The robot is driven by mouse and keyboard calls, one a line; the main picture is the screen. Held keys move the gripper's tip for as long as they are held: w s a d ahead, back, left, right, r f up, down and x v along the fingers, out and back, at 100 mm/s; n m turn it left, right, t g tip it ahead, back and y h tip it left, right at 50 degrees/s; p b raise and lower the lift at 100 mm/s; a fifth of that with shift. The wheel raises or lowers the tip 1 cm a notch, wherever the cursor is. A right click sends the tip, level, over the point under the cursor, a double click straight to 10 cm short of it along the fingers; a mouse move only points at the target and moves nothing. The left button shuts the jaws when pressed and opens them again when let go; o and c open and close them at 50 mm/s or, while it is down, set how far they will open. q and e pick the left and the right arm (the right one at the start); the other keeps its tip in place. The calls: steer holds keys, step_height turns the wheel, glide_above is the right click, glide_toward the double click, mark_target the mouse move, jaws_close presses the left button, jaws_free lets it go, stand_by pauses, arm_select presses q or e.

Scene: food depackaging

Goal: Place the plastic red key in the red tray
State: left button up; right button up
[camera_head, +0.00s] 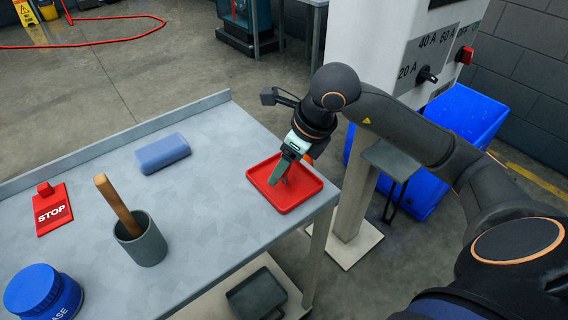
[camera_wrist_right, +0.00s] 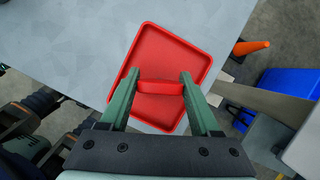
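The red tray (camera_head: 308,196) lies flat on the near right corner of the grey table; it also shows in the wrist view (camera_wrist_right: 185,52). My right gripper (camera_head: 275,180) points down over the tray. In the wrist view its two green fingers (camera_wrist_right: 160,88) stand on either side of the plastic red key (camera_wrist_right: 160,87), which spans the gap and appears gripped. The key is over the tray; whether it touches the tray floor I cannot tell. In the head view the fingers and matching red hide the key.
On the table (camera_head: 215,120) are a blue block (camera_head: 162,152), a red STOP sign (camera_head: 52,210), a grey cup (camera_head: 146,243) with a wooden handle, and a blue-lidded jar (camera_head: 40,290). A switch cabinet (camera_head: 395,30) and blue bin (camera_head: 470,115) stand beyond the table's right edge.

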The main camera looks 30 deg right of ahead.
steer(key=o, duration=0.3)
steer(key=shift+o, duration=0.2)
steer(key=shift+r+p, duration=0.3)
steer(key=shift+r, duration=0.1)
steer(key=p+v, duration=0.1)
steer(key=v, duration=1)
steer(key=shift+s+r, duration=0.25)
steer(key=shift+d, duration=0.1)
